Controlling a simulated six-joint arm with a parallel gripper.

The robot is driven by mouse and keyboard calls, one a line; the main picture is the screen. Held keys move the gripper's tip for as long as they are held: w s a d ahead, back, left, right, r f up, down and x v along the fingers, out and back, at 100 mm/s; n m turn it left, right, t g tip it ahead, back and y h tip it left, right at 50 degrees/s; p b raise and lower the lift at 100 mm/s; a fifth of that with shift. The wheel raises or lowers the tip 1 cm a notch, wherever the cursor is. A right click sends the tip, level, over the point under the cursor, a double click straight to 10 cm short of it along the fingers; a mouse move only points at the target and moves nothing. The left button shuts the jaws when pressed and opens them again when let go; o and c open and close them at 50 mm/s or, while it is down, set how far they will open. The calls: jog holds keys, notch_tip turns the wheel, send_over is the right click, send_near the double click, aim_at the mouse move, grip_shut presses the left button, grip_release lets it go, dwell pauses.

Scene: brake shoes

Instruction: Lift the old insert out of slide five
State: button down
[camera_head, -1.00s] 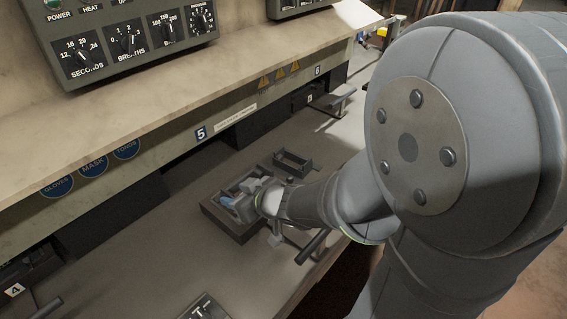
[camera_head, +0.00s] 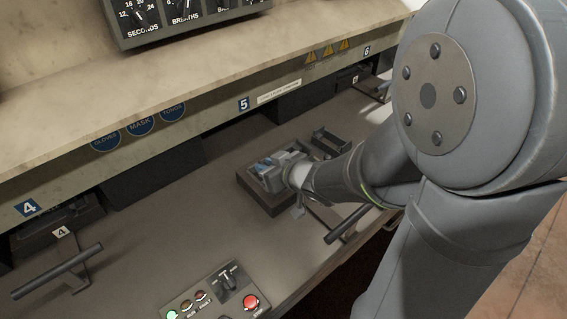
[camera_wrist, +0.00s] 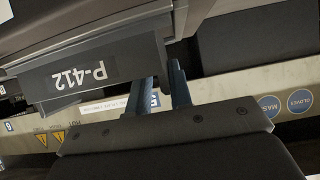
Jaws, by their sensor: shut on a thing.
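The old insert (camera_head: 264,199) is a dark, open-topped block on the pulled-out slide five, below the blue 5 label (camera_head: 243,104). My gripper (camera_head: 265,168) reaches down at this block, shut, with its bluish fingers at the block's top. In the wrist view, my gripper (camera_wrist: 160,92) shows two blue-grey fingers beside a dark block face marked P-412 (camera_wrist: 90,72), upside down. The grip itself is partly hidden, and I cannot tell whether the block is clear of the slide. A bar handle (camera_head: 346,222) sticks out at the slide's front.
A small dark tray (camera_head: 331,143) lies just behind and right of the block. Slide four's handle (camera_head: 58,271) and a button box with a red button (camera_head: 251,302) are at the lower left. The beige press edge (camera_head: 170,95) overhangs behind.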

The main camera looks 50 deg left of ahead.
jog(key=shift+r, duration=0.15)
notch_tip(320, 180, up, 10)
dwell(0.8)
